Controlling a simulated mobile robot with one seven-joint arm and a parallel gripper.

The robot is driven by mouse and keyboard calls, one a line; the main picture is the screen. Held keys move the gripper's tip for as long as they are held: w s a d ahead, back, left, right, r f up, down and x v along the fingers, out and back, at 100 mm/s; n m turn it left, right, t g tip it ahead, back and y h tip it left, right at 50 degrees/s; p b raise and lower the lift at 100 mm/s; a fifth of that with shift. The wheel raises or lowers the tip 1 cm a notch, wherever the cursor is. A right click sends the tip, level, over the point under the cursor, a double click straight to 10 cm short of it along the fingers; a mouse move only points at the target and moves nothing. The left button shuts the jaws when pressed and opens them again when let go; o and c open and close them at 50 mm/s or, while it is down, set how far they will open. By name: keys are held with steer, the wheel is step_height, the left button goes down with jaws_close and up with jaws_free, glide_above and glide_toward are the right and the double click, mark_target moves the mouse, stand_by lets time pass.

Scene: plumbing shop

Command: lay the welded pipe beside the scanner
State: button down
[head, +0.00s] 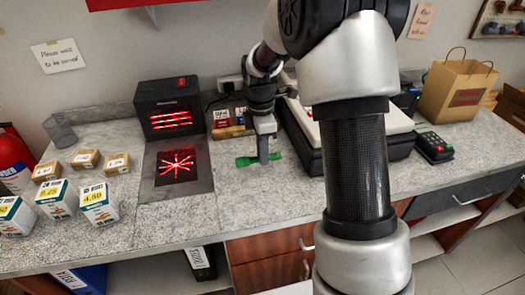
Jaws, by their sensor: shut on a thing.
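The scanner (171,119) is a dark upright box with red light lines, and its flat dark plate (200,186) with a red star pattern lies in front of it on the counter. My gripper (264,160) points down to the right of the scanner plate, apart from it. It is shut on a short green piece, which I take to be the welded pipe (245,161).
Small boxes with price labels (99,204) stand left of the scanner. A scale (312,140) is right of my gripper, then a card terminal (433,147) and a paper bag (457,91). Small boxes (232,131) sit behind my gripper. Counter in front is clear.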

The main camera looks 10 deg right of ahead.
steer(key=shift+f+b, duration=1.2)
steer(key=shift+f, duration=1)
steer(key=c, duration=1.6)
jaws_free()
steer(key=shift+c, duration=0.2)
steer(key=shift+r, duration=0.1)
